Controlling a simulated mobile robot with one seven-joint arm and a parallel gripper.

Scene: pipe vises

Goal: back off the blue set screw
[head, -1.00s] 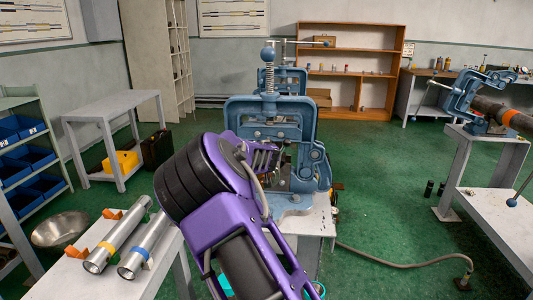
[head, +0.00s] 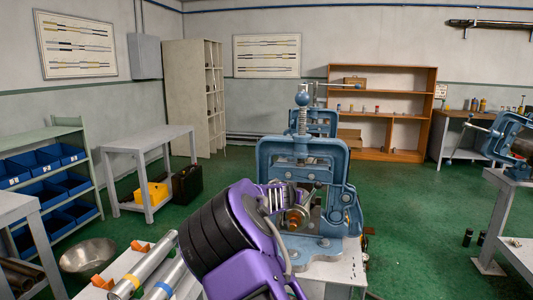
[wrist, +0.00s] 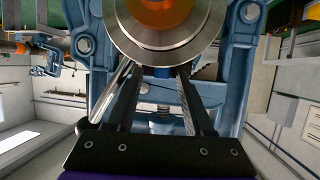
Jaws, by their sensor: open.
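A blue vise (head: 303,150) stands on a grey bench in front of me. It shows a round metal collar with an orange-brown centre (head: 297,218), large at the top of the wrist view (wrist: 160,42). A small dark-blue piece (wrist: 160,72), apparently the blue set screw, sits just under the collar's rim, between my fingertips. My gripper (wrist: 159,80) is open, one finger on each side of that piece. I cannot tell whether either finger touches it. In the head view my purple arm reaches the vise from the lower left, and the fingertips are hard to make out.
Two metal pipes lie on the left bench, one with a yellow band (head: 123,288). A metal bowl (head: 88,257) stands on the floor beside it. A thin metal rod (wrist: 110,92) slants beside my left finger. Another vise (head: 505,137) is at right. Green floor (head: 420,235) is open between.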

